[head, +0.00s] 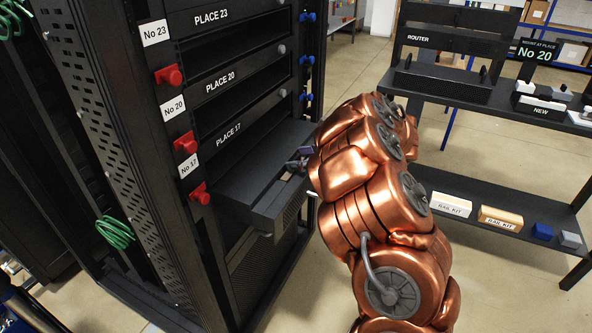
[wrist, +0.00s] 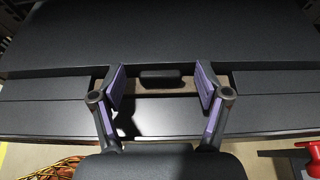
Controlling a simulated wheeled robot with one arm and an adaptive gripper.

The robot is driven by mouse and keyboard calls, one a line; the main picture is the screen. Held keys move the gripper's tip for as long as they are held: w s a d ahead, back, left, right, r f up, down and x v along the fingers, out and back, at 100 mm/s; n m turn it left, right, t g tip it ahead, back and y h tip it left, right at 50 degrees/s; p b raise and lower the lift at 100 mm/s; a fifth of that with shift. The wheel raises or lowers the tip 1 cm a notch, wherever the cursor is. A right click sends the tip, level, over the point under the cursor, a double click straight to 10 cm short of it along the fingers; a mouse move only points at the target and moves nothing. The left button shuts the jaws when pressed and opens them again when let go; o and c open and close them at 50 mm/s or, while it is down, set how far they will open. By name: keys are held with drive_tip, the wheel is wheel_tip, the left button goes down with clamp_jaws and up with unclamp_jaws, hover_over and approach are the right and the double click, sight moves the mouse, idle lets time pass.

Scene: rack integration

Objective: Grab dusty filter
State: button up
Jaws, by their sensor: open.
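The dusty filter (wrist: 162,79) appears as a brownish strip with a dark grip tab, set in the front opening of a black unit (wrist: 50,88). In the head view this unit (head: 254,189) sticks out of the rack below the PLACE 17 label. My gripper (wrist: 160,88) has its two purple-padded fingers apart, one on each side of the tab, with visible gaps to it. In the head view my gripper (head: 297,160) is at the unit's front, and the filter cannot be made out there.
The rack has red knobs (head: 186,143) on its left post and blue ones (head: 306,60) on its right. A shelf (head: 468,187) at the right holds rail kit boxes (head: 452,205), with a router (head: 443,84) above. Floor shows between the rack and shelf.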

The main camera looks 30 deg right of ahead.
drive_tip(key=c, duration=1.3)
